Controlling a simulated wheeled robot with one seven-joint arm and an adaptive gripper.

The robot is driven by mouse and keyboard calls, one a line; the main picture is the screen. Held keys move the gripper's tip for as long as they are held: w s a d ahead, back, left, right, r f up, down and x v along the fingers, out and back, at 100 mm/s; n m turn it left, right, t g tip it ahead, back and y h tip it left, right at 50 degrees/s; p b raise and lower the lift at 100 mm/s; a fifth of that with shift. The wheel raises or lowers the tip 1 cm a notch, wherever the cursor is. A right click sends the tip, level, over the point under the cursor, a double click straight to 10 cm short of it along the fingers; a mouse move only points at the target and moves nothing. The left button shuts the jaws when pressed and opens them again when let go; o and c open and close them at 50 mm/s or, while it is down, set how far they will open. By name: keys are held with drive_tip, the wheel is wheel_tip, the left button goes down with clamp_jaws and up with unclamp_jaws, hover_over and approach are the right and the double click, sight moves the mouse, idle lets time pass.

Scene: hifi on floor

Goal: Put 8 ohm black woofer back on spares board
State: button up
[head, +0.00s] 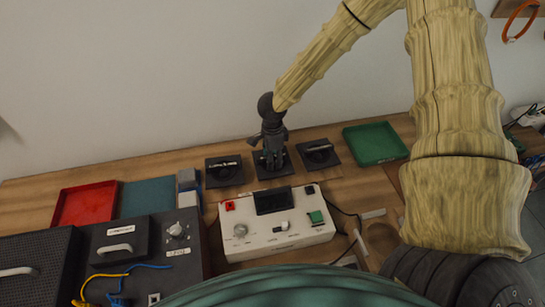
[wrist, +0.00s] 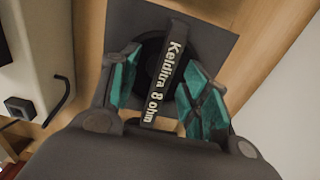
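A black square woofer with a raised handle bar lettered "Kelditra 8 ohm" (wrist: 163,85) fills the upper middle of the wrist view. In the head view it is the middle of three black square units (head: 268,172), lying on the wooden table. My gripper (head: 270,160) points down over it and hides much of it. In the wrist view, my gripper's teal-padded fingers (wrist: 160,98) are open, one on each side of the handle, with visible gaps. Similar black units lie to the left (head: 224,171) and right (head: 318,154). I cannot tell which surface is the spares board.
A white tester box (head: 275,240) with a dark screen and buttons stands in front. A green tray (head: 375,143) lies to the right, a red tray (head: 85,205) and teal mat (head: 146,197) to the left. Dark equipment with cables (head: 150,255) stands front left. A wall closes the back.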

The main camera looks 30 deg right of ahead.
drive_tip(key=shift+r, duration=0.15)
wheel_tip(320, 180, up, 12)
drive_tip(key=b, duration=0.1)
drive_tip(key=shift+b, duration=0.35)
idle(0.5)
idle(0.4)
